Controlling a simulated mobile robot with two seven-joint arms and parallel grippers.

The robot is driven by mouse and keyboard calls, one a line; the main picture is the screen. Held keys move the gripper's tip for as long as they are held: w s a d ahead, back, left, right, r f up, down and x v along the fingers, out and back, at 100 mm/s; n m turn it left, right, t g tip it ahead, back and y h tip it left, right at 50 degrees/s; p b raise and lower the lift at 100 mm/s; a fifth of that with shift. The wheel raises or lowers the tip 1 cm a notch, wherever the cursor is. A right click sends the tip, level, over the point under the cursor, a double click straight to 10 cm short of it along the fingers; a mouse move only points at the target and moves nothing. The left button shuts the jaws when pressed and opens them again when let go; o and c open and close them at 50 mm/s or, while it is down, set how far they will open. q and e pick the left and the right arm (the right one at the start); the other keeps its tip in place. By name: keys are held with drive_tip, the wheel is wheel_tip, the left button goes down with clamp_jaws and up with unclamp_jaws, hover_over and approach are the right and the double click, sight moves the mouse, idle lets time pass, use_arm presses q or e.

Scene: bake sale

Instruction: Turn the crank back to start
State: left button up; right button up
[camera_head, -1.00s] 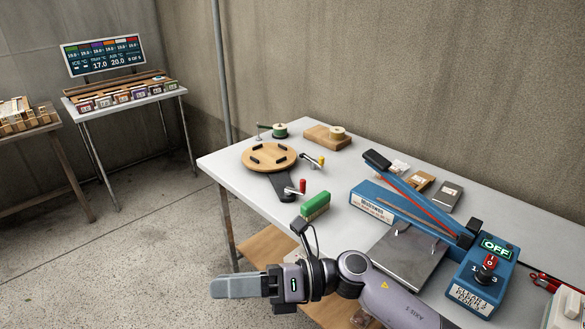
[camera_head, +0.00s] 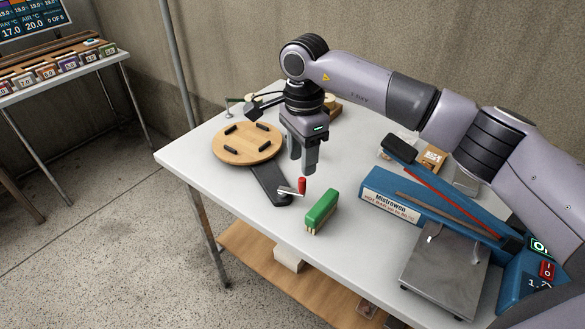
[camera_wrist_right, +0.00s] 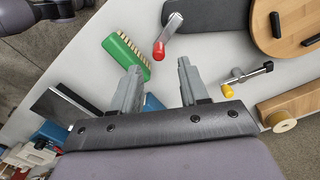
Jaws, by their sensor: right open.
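The crank with a red handle (camera_head: 302,186) stands at the near end of the black arm (camera_head: 268,184) of the round wooden turntable (camera_head: 248,143). In the wrist view the red handle (camera_wrist_right: 159,50) and its metal lever (camera_wrist_right: 171,23) lie just beyond my fingertips. My right gripper (camera_head: 303,165) points down above the table, just behind the red handle. Its jaws (camera_wrist_right: 159,68) are open and empty. A second crank with a yellow handle (camera_wrist_right: 228,90) shows at right in the wrist view; my gripper hides it in the head view. My left gripper is not in view.
A green brush (camera_head: 321,209) lies close to the red handle. A blue sealer (camera_head: 400,200) with a metal plate (camera_head: 445,270) fills the table's right side. A wooden block with a spool (camera_wrist_right: 283,122) stands beyond the cranks. The table's front-left surface (camera_head: 195,160) is clear.

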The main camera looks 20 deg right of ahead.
sight(303, 179)
drive_tip(key=shift+s+d+f+p, duration=0.1)
drive_tip(key=shift+f+p, duration=0.35)
drive_tip(key=shift+f, duration=3)
clamp_jaws()
